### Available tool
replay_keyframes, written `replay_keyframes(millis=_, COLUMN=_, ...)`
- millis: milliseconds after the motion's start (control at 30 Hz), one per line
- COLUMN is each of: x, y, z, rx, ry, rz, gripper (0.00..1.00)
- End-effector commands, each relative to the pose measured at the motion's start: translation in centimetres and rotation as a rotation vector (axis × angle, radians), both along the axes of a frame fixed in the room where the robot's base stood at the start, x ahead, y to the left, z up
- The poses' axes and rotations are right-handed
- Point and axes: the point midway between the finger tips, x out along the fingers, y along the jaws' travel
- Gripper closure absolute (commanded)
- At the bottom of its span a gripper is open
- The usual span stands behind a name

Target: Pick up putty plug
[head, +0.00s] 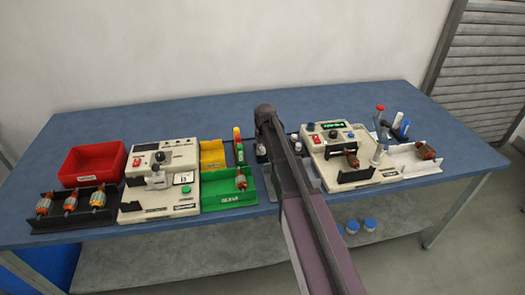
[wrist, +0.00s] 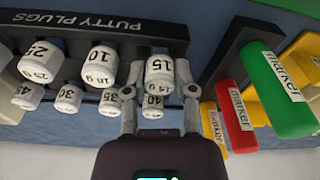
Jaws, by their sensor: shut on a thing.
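Several white putty plugs with black numbers stand at a black rack (wrist: 90,33) labelled "PUTTY PLUGS" in the wrist view. My gripper (wrist: 158,92) has its two fingers on either side of the plug marked 15 (wrist: 160,72) and is shut on it. A plug marked 40 (wrist: 153,103) shows just below it, between the fingers. The plug marked 10 (wrist: 100,63) is to the left, and one marked 35 (wrist: 111,102) is close beside the left finger. In the head view my arm hides the gripper and most of the rack.
Green, red and yellow markers (wrist: 278,90) stand right of my gripper in the wrist view. In the head view, two cream machines (head: 160,195) (head: 348,168), a red bin (head: 92,160), a green tray (head: 217,192) and armatures crowd the blue table (head: 200,118). The table's back strip is clear.

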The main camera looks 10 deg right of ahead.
Motion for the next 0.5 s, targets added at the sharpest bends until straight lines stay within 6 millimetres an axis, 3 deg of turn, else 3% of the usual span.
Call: replay_keyframes(millis=500, x=0.0, y=0.0, z=4.5, rx=0.000, ry=0.000, rz=0.000, gripper=0.91)
